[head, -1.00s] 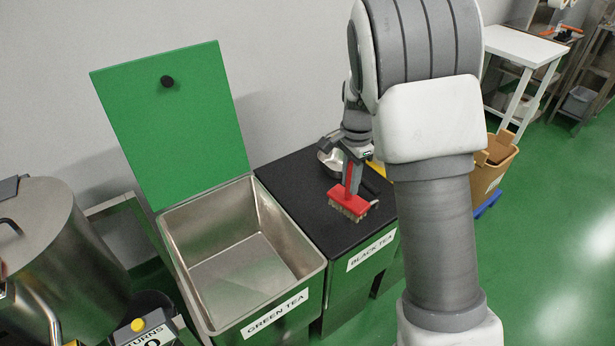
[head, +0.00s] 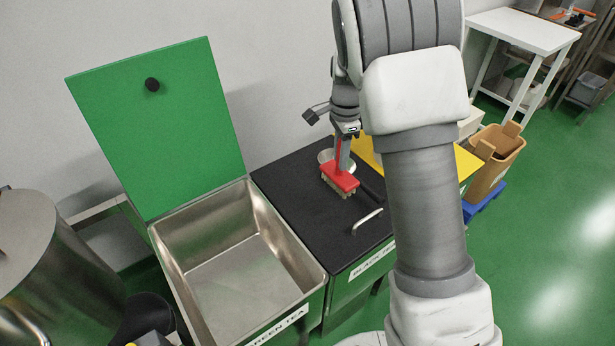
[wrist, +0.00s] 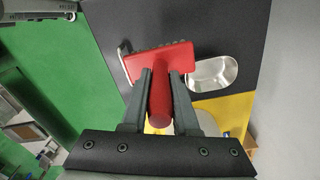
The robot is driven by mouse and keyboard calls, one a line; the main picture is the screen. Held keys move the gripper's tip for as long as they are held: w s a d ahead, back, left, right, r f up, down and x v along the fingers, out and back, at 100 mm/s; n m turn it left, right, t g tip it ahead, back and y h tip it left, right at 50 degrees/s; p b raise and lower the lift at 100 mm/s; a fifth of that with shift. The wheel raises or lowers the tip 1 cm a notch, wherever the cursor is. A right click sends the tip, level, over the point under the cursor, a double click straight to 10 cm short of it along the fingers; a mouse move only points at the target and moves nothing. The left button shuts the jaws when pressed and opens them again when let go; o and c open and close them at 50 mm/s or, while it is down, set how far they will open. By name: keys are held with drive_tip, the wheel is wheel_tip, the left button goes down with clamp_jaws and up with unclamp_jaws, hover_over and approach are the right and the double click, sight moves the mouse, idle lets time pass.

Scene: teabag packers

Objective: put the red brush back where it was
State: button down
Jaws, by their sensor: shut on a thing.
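The red brush (head: 340,180) has a red block head with pale bristles and a red handle. My gripper (head: 345,140) is shut on its handle and holds it bristles down over the black lid of the BLACK TEA bin (head: 300,208). In the wrist view, the fingers of my gripper (wrist: 160,92) grip both sides of the handle of the brush (wrist: 163,62). I cannot tell whether the bristles touch the lid. A metal scoop or bowl (wrist: 213,73) lies beside the brush; in the head view it is partly hidden behind the brush.
The GREEN TEA bin (head: 312,268) stands open and empty at left, its green lid (head: 150,130) raised. The black lid has a metal handle (head: 367,221). A yellow surface (head: 466,163) lies beyond it. A brown bin (head: 497,160) and white table (head: 523,30) stand at right.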

drive_tip(key=w+a+f, duration=0.6)
drive_tip(key=a+f, duration=0.1)
drive_tip(key=f, duration=0.3)
drive_tip(key=shift+a+p, duration=0.3)
drive_tip(key=shift+a, duration=0.1)
drive_tip(key=shift+f, duration=0.2)
drive_tip(key=c, duration=0.7)
unclamp_jaws()
drive_tip(key=shift+r, duration=0.1)
wheel_tip(320, 180, up, 12)
drive_tip(key=shift+r, duration=0.25)
